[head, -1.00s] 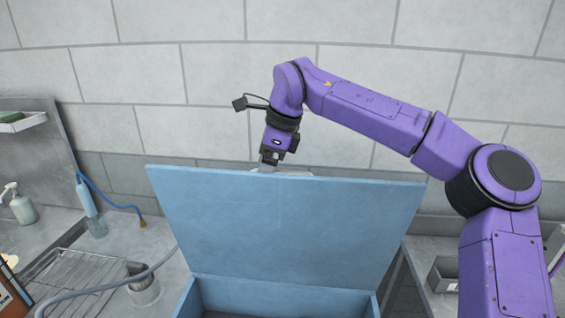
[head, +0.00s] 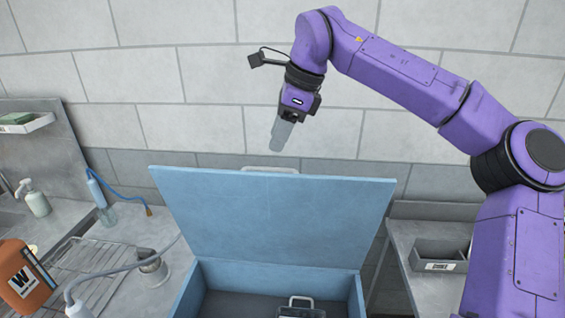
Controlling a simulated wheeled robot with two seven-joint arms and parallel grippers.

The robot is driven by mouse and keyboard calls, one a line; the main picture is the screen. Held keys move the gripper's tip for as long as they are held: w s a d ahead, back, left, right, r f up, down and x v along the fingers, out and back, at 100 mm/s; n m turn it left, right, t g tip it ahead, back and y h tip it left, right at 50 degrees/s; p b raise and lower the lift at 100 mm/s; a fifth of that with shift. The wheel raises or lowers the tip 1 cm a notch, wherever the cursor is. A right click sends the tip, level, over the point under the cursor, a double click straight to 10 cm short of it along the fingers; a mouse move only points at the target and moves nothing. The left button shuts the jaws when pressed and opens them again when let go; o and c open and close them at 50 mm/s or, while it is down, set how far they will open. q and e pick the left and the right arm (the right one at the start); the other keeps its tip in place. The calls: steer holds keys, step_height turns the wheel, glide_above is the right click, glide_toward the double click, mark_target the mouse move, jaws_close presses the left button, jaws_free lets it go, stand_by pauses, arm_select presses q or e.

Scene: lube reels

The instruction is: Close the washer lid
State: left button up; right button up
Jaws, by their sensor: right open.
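The blue washer lid (head: 275,215) stands open, tilted up and back from the washer body (head: 196,290). A grey handle (head: 270,169) shows at the lid's top edge. My right gripper (head: 281,138) is open and empty, pointing down above and behind the lid's top edge, apart from the handle. Inside the washer tub, a dark object with a light handle (head: 300,302) is partly visible. My left gripper is not in view.
At left, a counter holds a wire rack (head: 85,268), an orange jug (head: 22,275), a spray bottle (head: 33,198) and a hose end (head: 152,268). A grey bin (head: 440,256) sits on the right counter. A tiled wall stands behind.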

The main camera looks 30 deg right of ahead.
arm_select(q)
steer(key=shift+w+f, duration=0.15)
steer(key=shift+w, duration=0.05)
arm_select(e)
steer(key=v, duration=1)
steer(key=shift+w+r, duration=0.2)
steer(key=shift+w, duration=0.15)
steer(key=shift+w+f, duration=0.1)
